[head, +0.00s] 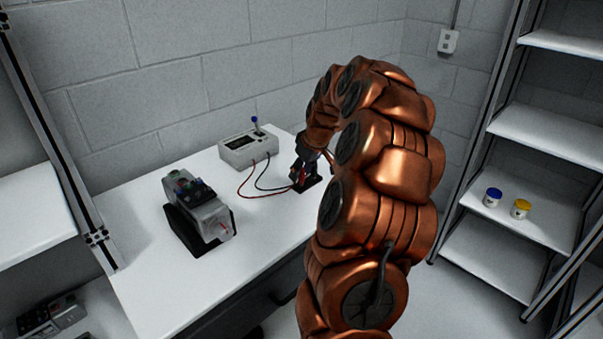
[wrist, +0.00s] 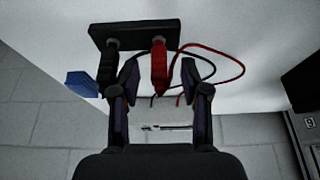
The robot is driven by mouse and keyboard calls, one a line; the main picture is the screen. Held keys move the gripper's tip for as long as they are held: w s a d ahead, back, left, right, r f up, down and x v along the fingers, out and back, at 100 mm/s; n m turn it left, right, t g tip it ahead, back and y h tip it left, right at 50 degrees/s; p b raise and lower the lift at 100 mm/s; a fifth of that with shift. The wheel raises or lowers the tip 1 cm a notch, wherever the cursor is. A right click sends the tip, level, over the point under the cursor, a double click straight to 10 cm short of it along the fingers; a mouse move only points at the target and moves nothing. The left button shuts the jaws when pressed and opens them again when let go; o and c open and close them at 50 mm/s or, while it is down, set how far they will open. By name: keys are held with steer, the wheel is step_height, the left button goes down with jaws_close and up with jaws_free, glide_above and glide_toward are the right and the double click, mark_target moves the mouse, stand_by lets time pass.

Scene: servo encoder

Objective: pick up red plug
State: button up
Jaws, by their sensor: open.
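The red plug (wrist: 158,66) stands in a black holder block (wrist: 135,35) in the wrist view, with a red wire looping off to the right. A black plug (wrist: 108,68) is in the same block, to its left. My gripper (wrist: 158,75) is open, with the red plug between its two fingertips and a gap visible on each side. In the head view, my gripper (head: 307,168) is pointed down at the holder block (head: 312,184) on the white table, and my arm and fingers mostly hide the plugs.
A white meter box (head: 248,150) with a blue-topped knob stands at the back, its red and black wires running to the holder. A grey motor unit (head: 210,217) on a black stand is at left. Blue (head: 492,197) and yellow (head: 521,208) jars sit on the right shelf.

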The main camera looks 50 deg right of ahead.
steer(key=shift+f, duration=0.1)
steer(key=shift+c, duration=0.4)
jaws_close()
